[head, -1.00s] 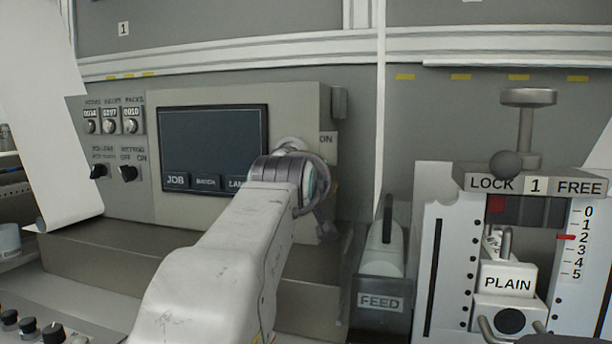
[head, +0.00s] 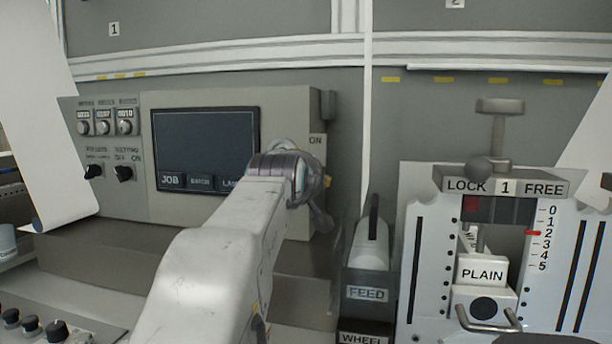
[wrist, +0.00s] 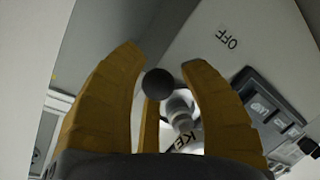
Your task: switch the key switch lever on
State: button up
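The key switch lever's dark round knob (wrist: 164,84) shows in the wrist view, with a pale metal stem or hub below it. A partly hidden label reading "KE" (wrist: 184,140) is beside it. My gripper (wrist: 165,70) has its yellow fingers spread on either side of the knob; I cannot tell whether any finger touches it. An "OFF" label (wrist: 228,38) shows upside down on the panel. In the head view my gripper (head: 318,205) is at the right end of the console, mostly hidden by my wrist. An "ON" label (head: 317,140) is above it.
The console screen (head: 207,140) is left of my wrist. A FEED lever box (head: 367,285) and a white unit with a LOCK/FREE plate (head: 500,184) stand to the right. In the wrist view, a grey button panel (wrist: 270,112) is close to the right finger.

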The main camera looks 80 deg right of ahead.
jog(key=shift+o, duration=1.2)
jog(key=s+a+r, duration=0.1)
jog(key=a+r, duration=0.1)
jog(key=a, duration=0.9)
jog(key=shift+s+a, duration=0.15)
jog(key=shift+a, duration=0.25)
jog(key=shift+r, duration=0.1)
jog(key=shift+c, duration=0.4)
